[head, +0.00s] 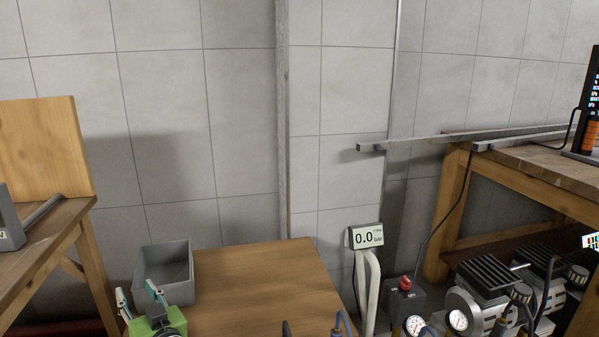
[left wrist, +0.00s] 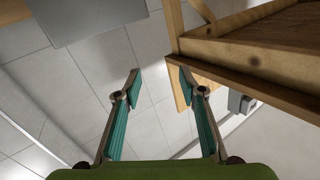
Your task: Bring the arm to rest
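My left gripper (head: 137,294), green with teal finger pads, is at the bottom left of the head view, in front of the grey bin. In the left wrist view its two fingers (left wrist: 159,82) stand apart with nothing between them. It is open and empty. My right gripper cannot be made out in either view. A blue curved piece (head: 342,323) and a dark tip show at the bottom edge of the head view; most of each is cut off, and I cannot tell what they belong to.
A grey open bin (head: 166,268) stands at the left end of the wooden table (head: 255,285). A wooden bench (head: 45,232) is at the left.

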